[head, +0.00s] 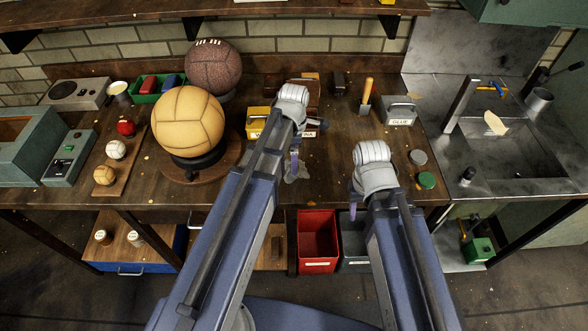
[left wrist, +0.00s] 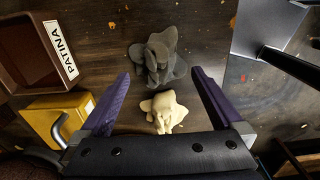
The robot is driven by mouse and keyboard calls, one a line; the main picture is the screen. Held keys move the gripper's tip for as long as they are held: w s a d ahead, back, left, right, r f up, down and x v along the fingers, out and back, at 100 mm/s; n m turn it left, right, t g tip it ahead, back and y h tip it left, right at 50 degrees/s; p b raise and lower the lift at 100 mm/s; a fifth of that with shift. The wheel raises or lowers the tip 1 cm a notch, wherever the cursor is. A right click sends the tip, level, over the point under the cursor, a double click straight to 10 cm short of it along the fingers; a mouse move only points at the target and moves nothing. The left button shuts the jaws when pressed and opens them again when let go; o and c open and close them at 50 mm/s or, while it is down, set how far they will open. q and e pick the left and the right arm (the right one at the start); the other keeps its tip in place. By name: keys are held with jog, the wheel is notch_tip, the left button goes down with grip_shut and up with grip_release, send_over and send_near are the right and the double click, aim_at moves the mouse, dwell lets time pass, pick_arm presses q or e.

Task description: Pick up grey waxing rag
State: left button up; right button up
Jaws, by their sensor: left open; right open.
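The grey waxing rag (left wrist: 158,56) lies crumpled on the brown wooden bench, ahead of my open left gripper (left wrist: 160,78) in the left wrist view. It lies in line with the gap between the two purple fingers, and nothing is gripped. A cream rag (left wrist: 165,111) lies beside it, nearer the palm. In the head view the grey rag (head: 303,168) shows only partly beside my left gripper (head: 306,143); my arm hides the cream rag's spot. My right gripper (head: 363,199) is empty and open over the bench's front edge, right of the rag.
A brown tray marked PATINA (left wrist: 25,45) and a yellow box (left wrist: 58,116) stand close to the left finger. A grey GLUE box (head: 400,110) and round tins (head: 426,180) are at the right. A yellow ball (head: 188,118) sits on a stand at the left.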

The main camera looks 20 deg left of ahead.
pick_arm(q)
jog(key=shift+w+f+b, duration=0.1)
jog(key=shift+f+b, duration=2.5)
jog(key=shift+f, duration=0.05)
jog(key=shift+r, duration=0.1)
jog(key=shift+c, duration=0.4)
jog(key=c, duration=1)
notch_tip(320, 180, up, 10)
jog(key=p, duration=1)
